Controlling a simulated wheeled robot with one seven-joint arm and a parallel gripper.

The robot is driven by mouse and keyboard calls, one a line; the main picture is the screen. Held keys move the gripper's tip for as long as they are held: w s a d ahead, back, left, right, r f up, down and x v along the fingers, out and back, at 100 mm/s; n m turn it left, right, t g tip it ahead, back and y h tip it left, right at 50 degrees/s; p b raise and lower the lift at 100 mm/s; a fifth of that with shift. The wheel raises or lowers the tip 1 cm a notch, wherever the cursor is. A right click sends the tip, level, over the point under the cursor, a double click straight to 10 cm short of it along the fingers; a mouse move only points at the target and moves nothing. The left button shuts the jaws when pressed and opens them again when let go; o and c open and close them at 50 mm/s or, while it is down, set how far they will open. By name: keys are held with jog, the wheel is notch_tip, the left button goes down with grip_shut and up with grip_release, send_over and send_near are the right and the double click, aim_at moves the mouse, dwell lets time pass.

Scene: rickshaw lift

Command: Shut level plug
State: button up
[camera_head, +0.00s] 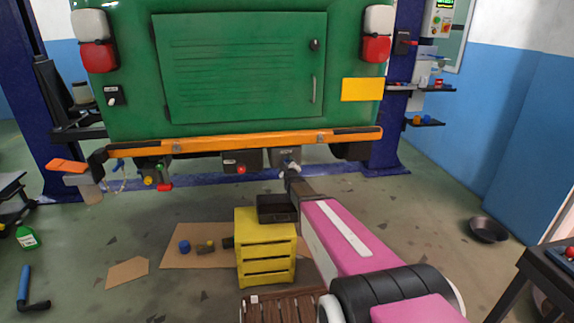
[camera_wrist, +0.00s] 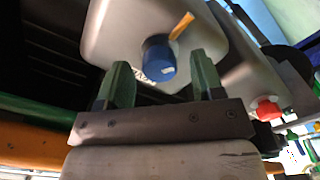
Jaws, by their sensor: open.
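In the wrist view a blue round plug (camera_wrist: 158,57) sticks out of a grey housing (camera_wrist: 112,35). A small orange tab (camera_wrist: 182,25) stands beside the plug on the same housing. My gripper (camera_wrist: 162,74) is open, with one green finger on each side of the blue plug and visible space between. I cannot tell how deep the plug sits between the fingers. In the head view my gripper (camera_head: 290,168) is at the grey housing (camera_head: 286,155) under the orange bumper, and largely hides the plug. White lettering behind the plug is partly covered.
A red knob (camera_wrist: 268,108) sits on the neighbouring housing. Below the green vehicle (camera_head: 240,70), the orange bumper (camera_head: 230,142) runs close above my gripper. A yellow crate stand (camera_head: 265,245) with a black tray (camera_head: 276,209) stands beside my arm.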

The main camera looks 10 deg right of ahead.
jog(key=shift+w, duration=0.75)
jog(key=shift+c, duration=0.2)
jog(key=c, duration=0.9)
